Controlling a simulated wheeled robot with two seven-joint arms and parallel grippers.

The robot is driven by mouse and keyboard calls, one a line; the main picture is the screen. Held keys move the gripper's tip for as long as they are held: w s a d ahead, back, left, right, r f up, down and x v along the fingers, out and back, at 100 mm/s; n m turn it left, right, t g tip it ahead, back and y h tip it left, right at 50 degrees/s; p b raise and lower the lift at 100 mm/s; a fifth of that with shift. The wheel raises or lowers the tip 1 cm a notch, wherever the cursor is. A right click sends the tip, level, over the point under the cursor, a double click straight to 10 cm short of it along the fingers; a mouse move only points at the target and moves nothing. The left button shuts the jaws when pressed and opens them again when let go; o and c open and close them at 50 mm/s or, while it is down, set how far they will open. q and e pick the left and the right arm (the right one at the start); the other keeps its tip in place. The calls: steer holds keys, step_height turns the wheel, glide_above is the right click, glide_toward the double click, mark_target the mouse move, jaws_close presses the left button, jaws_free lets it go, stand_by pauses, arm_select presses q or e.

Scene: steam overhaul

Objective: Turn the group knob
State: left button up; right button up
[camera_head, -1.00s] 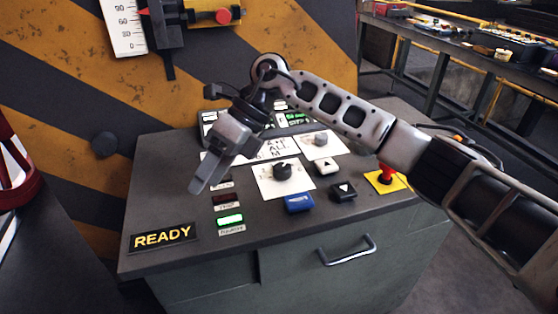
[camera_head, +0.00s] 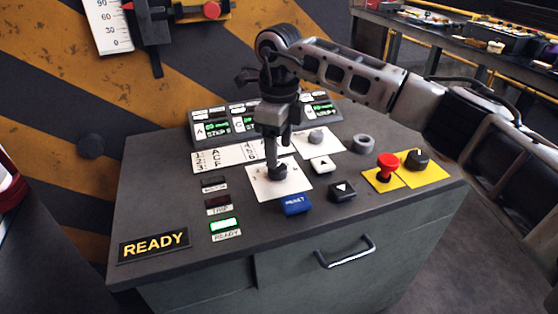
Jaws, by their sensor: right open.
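A black knob (camera_head: 279,174) stands on a white label plate (camera_head: 295,184) in the middle of the console. A grey knob (camera_head: 316,136) stands on a second white plate behind it to the right. The print on both plates is too small to tell which one is the group knob. My right gripper (camera_head: 271,163) points down right at the black knob, its open fingers seen edge-on. The fingers hide part of the knob; I cannot tell whether they touch it. My left gripper is not in view.
A blue RESET button (camera_head: 295,204), a white arrow button (camera_head: 322,164) and a black arrow button (camera_head: 342,191) sit close to the knob. A red mushroom button (camera_head: 386,166) and a black switch (camera_head: 417,159) are at right. Green-lit displays (camera_head: 212,128) stand behind.

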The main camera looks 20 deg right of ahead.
mark_target(279, 167)
step_height(279, 167, down, 5)
steer(key=shift+f, duration=0.1)
stand_by(0.3)
steer(key=c, duration=1)
